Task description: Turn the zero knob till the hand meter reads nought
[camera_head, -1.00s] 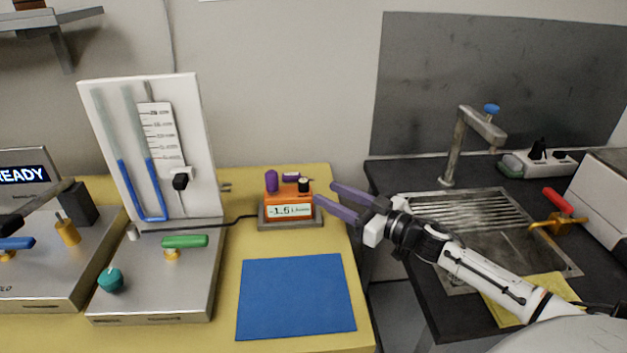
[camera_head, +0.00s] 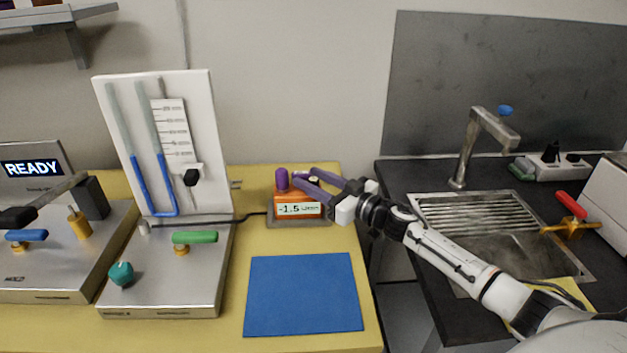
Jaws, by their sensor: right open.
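The hand meter (camera_head: 298,209) is an orange box on a grey stand at the back right of the yellow bench, and its display reads -1.5. A purple knob (camera_head: 281,179) stands on its top left. A small dark knob with a pale top (camera_head: 314,181) is on its top right, partly hidden by my fingers; I take it for the zero knob. My right gripper (camera_head: 298,177) is open, its purple fingers pointing left over the meter's top, one on either side of the dark knob. Whether they touch it cannot be told. My left gripper is not in view.
A white manometer board (camera_head: 190,110) with blue liquid stands left of the meter on a steel base with a green-handled valve (camera_head: 195,237). A cable runs to the meter. A blue mat (camera_head: 303,293) lies clear in front. A sink (camera_head: 480,215) is at right.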

